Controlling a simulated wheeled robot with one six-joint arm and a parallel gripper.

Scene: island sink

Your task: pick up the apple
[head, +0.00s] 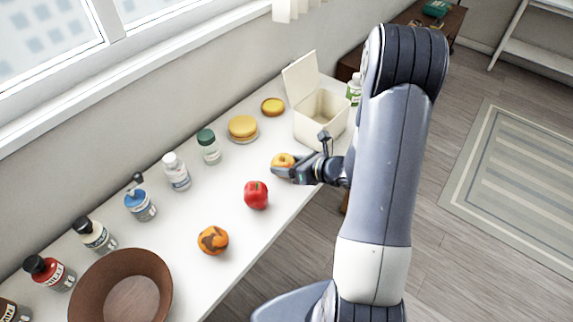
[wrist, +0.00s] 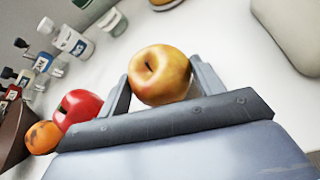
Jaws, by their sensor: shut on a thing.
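The yellow-orange apple (head: 282,160) is at my gripper near the front edge of the white counter, in front of the open box. In the wrist view the apple (wrist: 160,74) sits between the two fingers of my gripper (wrist: 160,85), which is shut on it. In the head view my gripper (head: 285,172) reaches in from the right, and its far finger is partly hidden. I cannot tell whether the apple still touches the counter.
A red pepper-like item (head: 256,195) and an orange-dark round item (head: 213,240) lie to the left. An open cream box (head: 320,118) stands behind. Several bottles line the wall side, with a brown bowl (head: 120,285) at the near left. Bare counter (head: 225,188) lies between.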

